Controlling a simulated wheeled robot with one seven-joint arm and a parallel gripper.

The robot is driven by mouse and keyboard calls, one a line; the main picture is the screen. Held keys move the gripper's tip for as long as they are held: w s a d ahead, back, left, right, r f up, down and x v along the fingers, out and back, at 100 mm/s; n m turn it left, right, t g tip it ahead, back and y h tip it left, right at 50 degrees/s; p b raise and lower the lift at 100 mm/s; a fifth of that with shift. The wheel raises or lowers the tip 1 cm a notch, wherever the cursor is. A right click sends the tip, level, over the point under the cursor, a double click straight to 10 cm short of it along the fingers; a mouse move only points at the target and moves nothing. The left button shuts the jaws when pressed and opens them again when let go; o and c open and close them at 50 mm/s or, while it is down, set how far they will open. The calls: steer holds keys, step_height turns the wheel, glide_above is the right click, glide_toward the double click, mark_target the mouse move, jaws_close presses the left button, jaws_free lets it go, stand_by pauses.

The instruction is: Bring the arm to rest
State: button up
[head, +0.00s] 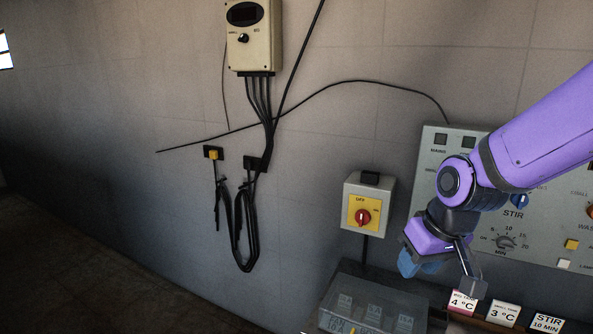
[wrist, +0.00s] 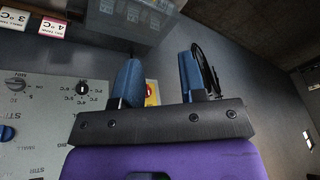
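My purple arm reaches in from the right in the head view, in front of the grey control panel (head: 432,160). My gripper (head: 440,275) hangs below the arm's dark wrist joint, pointing down, near the panel's lower left corner. In the wrist view my gripper (wrist: 161,80) shows two blue fingers set well apart, with nothing between them. The fingers seem clear of any surface. Part of the panel is hidden behind the arm.
A clear bin (head: 375,300) and label cards (head: 504,312) are below. The floor at left is clear.

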steer(key=s+d+r+m+t+h, duration=0.1)
steer(key=s+d+r+m+t, duration=0.1)
steer(key=s+d+r, duration=0.7)
steer(key=s+r, duration=0.4)
steer(key=shift+s+r+m+h, duration=0.3)
steer(key=shift+r+m+h, duration=0.1)
stand_by(1.0)
